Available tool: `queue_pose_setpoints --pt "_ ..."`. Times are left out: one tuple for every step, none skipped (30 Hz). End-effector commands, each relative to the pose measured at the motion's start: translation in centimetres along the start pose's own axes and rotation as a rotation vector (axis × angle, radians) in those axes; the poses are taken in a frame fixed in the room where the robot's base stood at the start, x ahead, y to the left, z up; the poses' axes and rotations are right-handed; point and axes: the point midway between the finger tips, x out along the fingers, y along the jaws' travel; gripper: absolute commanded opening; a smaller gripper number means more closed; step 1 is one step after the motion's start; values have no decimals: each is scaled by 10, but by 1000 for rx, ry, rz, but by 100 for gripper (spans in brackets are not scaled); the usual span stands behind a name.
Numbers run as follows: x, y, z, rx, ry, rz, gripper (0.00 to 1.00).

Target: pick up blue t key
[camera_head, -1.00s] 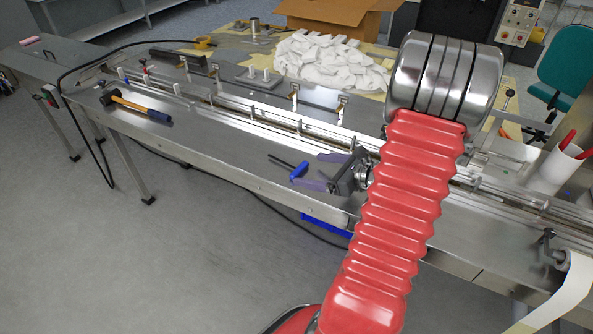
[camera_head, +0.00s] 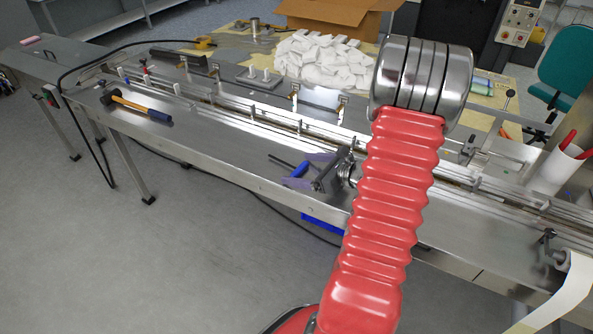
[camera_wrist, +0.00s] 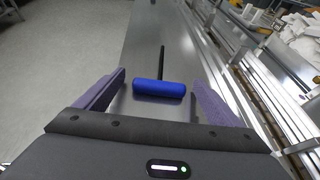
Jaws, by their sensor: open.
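The blue T key has a blue cross handle and a thin dark shaft. In the wrist view the T key (camera_wrist: 158,89) lies on the steel machine top, its handle across the view between my fingers and its shaft pointing away. My gripper (camera_wrist: 160,92) is open, with a purple finger on each side of the handle and clear of it. In the head view my gripper (camera_head: 308,170) is over the table's front part, and the T key (camera_head: 298,169) is partly hidden by it.
A hammer (camera_head: 140,107) lies on the steel top to the left. A rail (camera_head: 270,118) runs along behind the T key. White cloths (camera_head: 325,62) lie heaped at the back, by a cardboard box (camera_head: 340,15). The steel around the T key is clear.

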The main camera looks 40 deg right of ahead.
Motion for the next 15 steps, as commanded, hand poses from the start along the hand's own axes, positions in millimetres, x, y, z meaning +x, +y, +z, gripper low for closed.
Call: queue_pose_setpoints --pt "0 0 0 0 0 0 86" --pt "0 0 0 0 0 0 84" --pt "0 0 0 0 0 0 81" --pt "0 0 0 0 0 0 79" --pt "0 0 0 0 0 0 77" --pt "0 0 0 0 0 0 74" --pt "0 0 0 0 0 0 72" --pt "0 0 0 0 0 0 70" --pt "0 0 0 0 0 0 67" --pt "0 0 0 0 0 0 65" --pt "0 0 0 0 0 0 63" --pt "0 0 0 0 0 0 60" --pt "0 0 0 0 0 0 58" --pt "0 0 0 0 0 0 56" --pt "0 0 0 0 0 -1 53"
